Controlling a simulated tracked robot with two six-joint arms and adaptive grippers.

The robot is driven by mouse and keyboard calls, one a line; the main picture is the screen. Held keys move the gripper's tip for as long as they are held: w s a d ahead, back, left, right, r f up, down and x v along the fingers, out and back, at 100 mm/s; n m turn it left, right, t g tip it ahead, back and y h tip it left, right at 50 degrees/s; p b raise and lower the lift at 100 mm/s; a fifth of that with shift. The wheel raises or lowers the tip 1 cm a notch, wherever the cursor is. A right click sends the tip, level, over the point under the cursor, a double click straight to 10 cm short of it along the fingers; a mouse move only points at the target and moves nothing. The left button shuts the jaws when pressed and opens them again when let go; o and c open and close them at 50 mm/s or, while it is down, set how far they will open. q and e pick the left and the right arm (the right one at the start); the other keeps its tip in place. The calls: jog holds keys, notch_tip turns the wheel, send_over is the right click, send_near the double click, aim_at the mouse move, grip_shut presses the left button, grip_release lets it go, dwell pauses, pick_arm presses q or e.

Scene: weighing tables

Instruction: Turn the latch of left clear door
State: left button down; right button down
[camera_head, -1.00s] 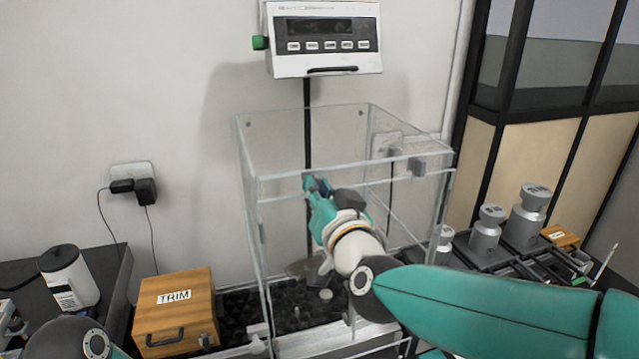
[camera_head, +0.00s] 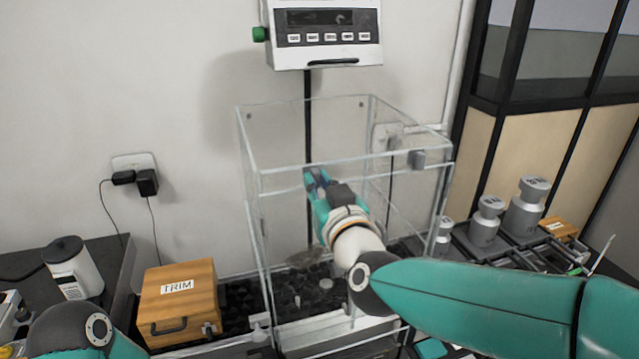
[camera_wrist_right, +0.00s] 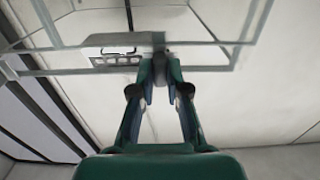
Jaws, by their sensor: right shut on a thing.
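A clear box (camera_head: 320,135) with clear panels and pale edges stands against the wall in the head view. My right gripper (camera_head: 311,176) is at its front, near the upper front edge. In the right wrist view my right gripper (camera_wrist_right: 160,76) is shut on a small grey latch (camera_wrist_right: 159,47) at the frame edge. The fingers hide most of this latch in the head view. Another grey latch (camera_head: 417,158) sits at the box's upper right corner, apart from the gripper. Part of my left arm shows at the lower left, but its gripper is out of view.
A wooden TRIM box (camera_head: 178,296) stands left of the clear box. Several metal weights (camera_head: 525,205) stand on a rack at the right. A display unit (camera_head: 322,35) hangs above. A white jar (camera_head: 72,268) stands at the far left.

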jog(key=shift+f, duration=0.4)
jog(key=c, duration=1.2)
grip_release()
jog(key=shift+o, duration=0.2)
jog(key=shift+r, duration=0.2)
jog(key=shift+r, duration=0.1)
jog(key=v, duration=1.2)
